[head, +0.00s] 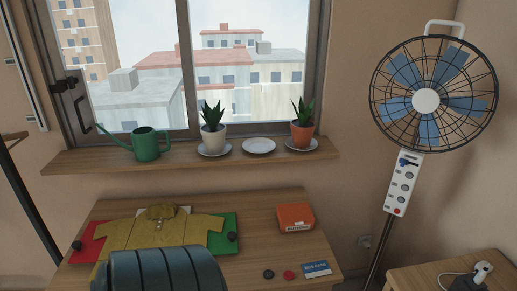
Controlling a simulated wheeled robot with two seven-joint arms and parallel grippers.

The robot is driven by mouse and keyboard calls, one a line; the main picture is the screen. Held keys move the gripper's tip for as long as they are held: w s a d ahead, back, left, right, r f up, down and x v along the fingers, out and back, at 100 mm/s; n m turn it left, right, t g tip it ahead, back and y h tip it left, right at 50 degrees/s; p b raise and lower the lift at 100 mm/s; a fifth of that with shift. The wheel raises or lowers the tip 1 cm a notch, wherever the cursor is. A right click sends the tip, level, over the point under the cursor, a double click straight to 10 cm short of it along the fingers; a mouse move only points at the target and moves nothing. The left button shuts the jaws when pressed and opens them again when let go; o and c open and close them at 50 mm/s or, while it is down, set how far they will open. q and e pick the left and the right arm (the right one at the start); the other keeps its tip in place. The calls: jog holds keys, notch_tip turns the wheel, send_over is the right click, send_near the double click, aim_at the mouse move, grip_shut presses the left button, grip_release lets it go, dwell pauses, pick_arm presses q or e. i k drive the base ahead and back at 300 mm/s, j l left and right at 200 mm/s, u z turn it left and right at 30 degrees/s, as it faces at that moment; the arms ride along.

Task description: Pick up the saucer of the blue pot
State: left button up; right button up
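No blue pot shows in the head view. On the wooden window sill (75,162) stand a white pot (212,138) with a spiky plant, on a pale saucer (214,151), and an orange-brown pot (302,134) with a similar plant, on another pale saucer (301,147). Between them a pale saucer (258,146) lies bare, with no pot on it. Neither of my grippers can be made out in this view.
A green watering can (147,143) stands left on the sill. Below, a table (250,212) bears a mustard shirt (155,230) and an orange box (295,217). A dark ribbed shape covers the table's front. A fan (426,101) stands right.

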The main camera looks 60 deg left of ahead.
aim_at(254, 144)
jog(key=i+l, duration=0.15)
jog(key=l, duration=0.15)
jog(key=i+l, duration=0.15)
jog(key=l, duration=0.15)
jog(key=u, duration=2.25)
